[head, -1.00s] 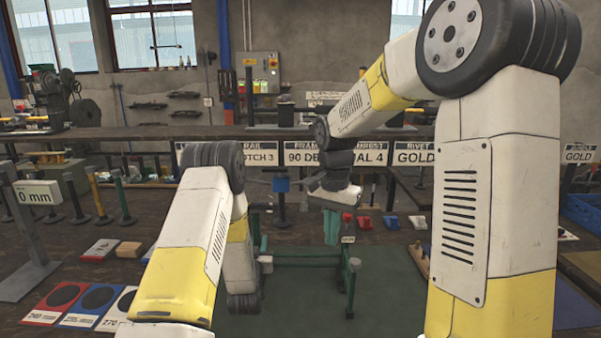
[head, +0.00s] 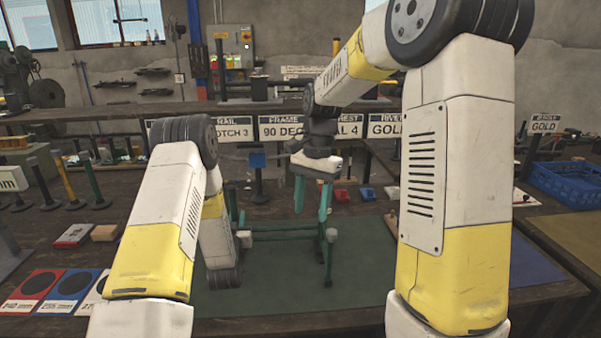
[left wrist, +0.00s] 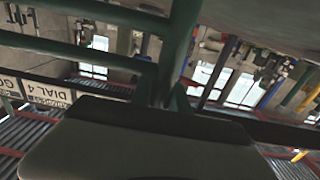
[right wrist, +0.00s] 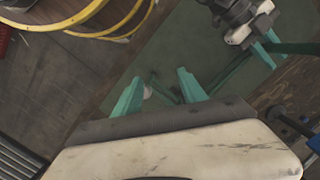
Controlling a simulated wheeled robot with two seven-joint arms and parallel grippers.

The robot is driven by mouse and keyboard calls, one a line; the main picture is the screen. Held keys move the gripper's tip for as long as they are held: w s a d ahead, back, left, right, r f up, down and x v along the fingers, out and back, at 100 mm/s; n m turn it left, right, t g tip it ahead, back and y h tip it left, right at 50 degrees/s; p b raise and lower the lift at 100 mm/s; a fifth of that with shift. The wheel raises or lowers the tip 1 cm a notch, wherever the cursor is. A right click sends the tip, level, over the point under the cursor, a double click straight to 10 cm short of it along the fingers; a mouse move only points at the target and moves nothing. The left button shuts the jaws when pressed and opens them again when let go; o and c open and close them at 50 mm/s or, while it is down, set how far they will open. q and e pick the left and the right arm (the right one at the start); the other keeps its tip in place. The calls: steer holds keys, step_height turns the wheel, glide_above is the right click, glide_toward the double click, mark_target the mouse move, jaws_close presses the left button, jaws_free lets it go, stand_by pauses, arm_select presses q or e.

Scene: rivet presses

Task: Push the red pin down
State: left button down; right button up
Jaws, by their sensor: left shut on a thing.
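No red pin can be made out for certain; a small red piece (head: 341,195) lies behind the green frame in the head view. The green tube frame (head: 285,228) stands on the green mat (head: 365,262). My right gripper (head: 311,214) hangs beside the frame's right post, fingers pointing down. The right wrist view shows its teal fingers (right wrist: 159,78) apart, with nothing clearly held. My left gripper (right wrist: 268,50) is at the frame's left side, shut on a green bar (right wrist: 294,47). In the head view my left arm mostly hides this grip.
Numbered discs (head: 97,288) lie at the left. A blue crate (head: 572,183) stands at the right. Signs (head: 283,128) line the rear shelf. The mat's front is clear.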

steer(key=w+d+f+m+t+y, duration=0.3)
steer(key=w+d+m+t+y, duration=0.3)
steer(key=w+d+m+y, duration=0.75)
steer(key=w+a+y, duration=0.1)
steer(key=a+y, duration=0.1)
steer(key=a, duration=0.9)
steer(key=shift+w+y, duration=0.2)
steer(key=shift+y, duration=0.15)
steer(key=shift+c, duration=0.2)
jaws_close()
